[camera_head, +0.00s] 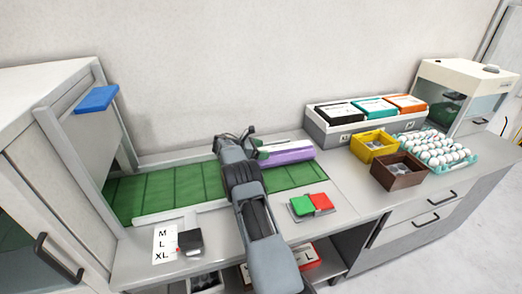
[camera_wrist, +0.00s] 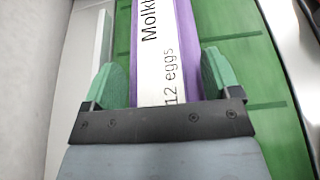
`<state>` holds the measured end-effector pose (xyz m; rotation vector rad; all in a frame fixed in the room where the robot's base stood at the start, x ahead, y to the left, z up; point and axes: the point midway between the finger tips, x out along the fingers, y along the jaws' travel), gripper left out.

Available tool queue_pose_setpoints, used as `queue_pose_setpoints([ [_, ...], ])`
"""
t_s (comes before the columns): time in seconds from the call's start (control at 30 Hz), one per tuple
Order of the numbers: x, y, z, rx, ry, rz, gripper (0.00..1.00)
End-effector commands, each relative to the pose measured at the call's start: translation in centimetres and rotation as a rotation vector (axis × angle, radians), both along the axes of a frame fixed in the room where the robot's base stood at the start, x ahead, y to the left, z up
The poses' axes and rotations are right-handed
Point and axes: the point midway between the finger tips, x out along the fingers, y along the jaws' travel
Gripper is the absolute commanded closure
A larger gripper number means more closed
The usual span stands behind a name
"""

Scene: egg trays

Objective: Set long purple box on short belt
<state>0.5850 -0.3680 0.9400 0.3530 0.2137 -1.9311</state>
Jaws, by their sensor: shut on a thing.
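The long purple box (camera_head: 290,156) is in my gripper (camera_head: 262,153), over the back part of the green belt (camera_head: 298,176) in the head view. In the wrist view the purple box (camera_wrist: 188,45) runs away from me between the two green fingers of my gripper (camera_wrist: 158,75), which touch its sides. Its white label reads "12 eggs". Green belt (camera_wrist: 240,60) shows to the right of the box. I cannot tell whether the box touches the belt. My arm hides the belt's middle.
A red and green button panel (camera_head: 311,204) lies in front of the belt. A yellow box (camera_head: 374,149), a brown box (camera_head: 398,174) and a tray of eggs (camera_head: 462,164) stand at right. A grey rack (camera_head: 323,138) holds several cartons. The counter around the size sign (camera_head: 165,243) is partly clear.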

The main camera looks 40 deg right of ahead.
Motion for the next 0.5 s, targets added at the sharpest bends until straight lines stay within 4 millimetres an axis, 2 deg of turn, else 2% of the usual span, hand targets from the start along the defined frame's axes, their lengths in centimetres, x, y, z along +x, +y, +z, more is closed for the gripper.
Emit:
queue_pose_setpoints([
  [0.5, -0.09, -0.11, -0.66, 0.002, 0.001, -0.002, 0.85],
])
